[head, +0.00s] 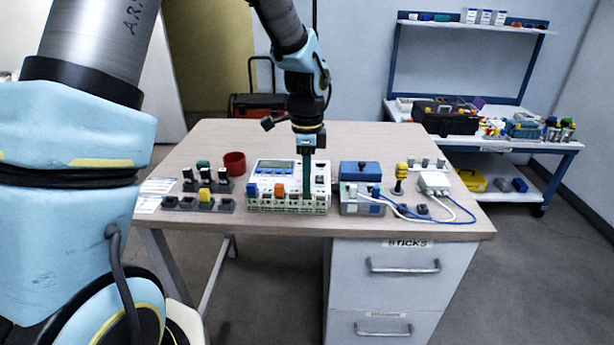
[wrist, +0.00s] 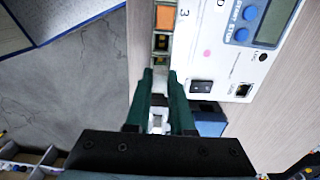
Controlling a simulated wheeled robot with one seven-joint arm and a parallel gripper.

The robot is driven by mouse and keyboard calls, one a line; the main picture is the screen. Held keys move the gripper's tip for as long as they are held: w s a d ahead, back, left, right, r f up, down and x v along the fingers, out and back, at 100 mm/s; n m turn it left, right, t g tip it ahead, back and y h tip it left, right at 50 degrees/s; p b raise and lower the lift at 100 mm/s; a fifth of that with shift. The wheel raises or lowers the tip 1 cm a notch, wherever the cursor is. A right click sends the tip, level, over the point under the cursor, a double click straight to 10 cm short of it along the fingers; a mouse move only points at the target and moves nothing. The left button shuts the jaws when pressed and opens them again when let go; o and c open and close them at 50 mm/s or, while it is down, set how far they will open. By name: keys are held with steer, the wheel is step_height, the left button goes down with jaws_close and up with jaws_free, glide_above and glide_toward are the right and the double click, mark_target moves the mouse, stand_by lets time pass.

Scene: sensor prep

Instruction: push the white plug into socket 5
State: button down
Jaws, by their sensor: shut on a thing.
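The white instrument box (head: 262,172) with a blue display stands on the table, with a row of sockets along its front edge. A blue plug (head: 252,191) and an orange plug (head: 279,190) sit in that row; the orange plug also shows in the wrist view (wrist: 165,18). My gripper (head: 307,196) points down over the right part of the row. In the wrist view my gripper (wrist: 160,74) is shut on a white piece, which I take for the white plug (wrist: 157,121). Socket 5 cannot be made out; the fingers cover that part of the row.
Left of the box are dark racks with several plugs (head: 205,203) and a red cup (head: 234,163). Close on the right stand a blue-topped box (head: 360,171), a plug-filled case (head: 362,205), a yellow-black tool (head: 401,173) and a white hub (head: 434,183) with loose cables. The table's back is clear.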

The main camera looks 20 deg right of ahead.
steer(key=shift+f+p, duration=0.45)
steer(key=shift+f, duration=0.6)
stand_by(3.5)
steer(key=c, duration=0.5)
jaws_free()
steer(key=shift+c, duration=0.2)
steer(key=shift+r+p, duration=3.1)
steer(key=shift+r, duration=0.45)
